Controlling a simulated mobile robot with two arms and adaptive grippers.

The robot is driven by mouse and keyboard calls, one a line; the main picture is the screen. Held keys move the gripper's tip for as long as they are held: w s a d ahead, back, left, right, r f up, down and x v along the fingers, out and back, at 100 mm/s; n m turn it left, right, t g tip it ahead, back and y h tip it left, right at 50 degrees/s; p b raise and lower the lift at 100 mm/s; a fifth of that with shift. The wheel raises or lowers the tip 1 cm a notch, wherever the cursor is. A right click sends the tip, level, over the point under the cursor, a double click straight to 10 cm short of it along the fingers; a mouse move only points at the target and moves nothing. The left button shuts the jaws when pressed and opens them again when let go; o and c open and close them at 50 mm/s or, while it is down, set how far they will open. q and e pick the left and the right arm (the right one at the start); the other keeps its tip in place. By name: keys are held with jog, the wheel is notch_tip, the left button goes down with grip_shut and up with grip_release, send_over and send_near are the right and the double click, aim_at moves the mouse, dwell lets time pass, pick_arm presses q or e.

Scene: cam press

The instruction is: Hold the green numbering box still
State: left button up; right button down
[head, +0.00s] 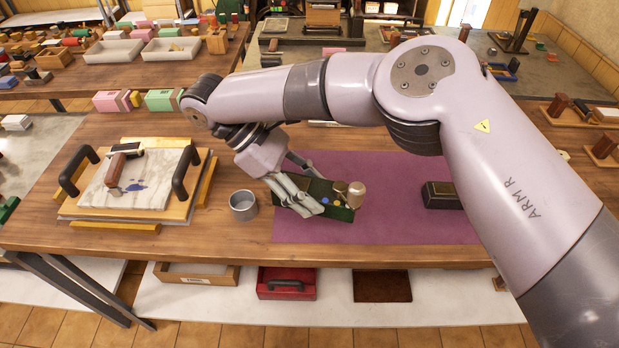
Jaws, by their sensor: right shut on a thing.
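The green numbering box (343,213) sits on the purple mat (400,220) on the wooden table. Small blue and yellow spots and a pale cylindrical knob (356,194) show at its right end. My right gripper (306,209) reaches down from the upper left and is shut on the left part of the box. Its fingers hide much of that part. My left gripper is not in view.
A grey metal cup (243,205) stands just left of the mat. Further left is a board with black handles (181,172) and a stained pale slab. A dark box (441,195) lies on the mat to the right. The mat's front is clear.

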jog(key=shift+f+b, duration=2.05)
jog(key=shift+f, duration=4.15)
jog(key=shift+f, duration=0.25)
jog(key=shift+f, duration=0.35)
jog(key=shift+f, duration=0.25)
jog(key=p, duration=0.4)
jog(key=shift+s+r, duration=0.15)
jog(key=shift+r, duration=0.1)
jog(key=shift+f+p, duration=0.25)
jog(key=shift+p, duration=0.65)
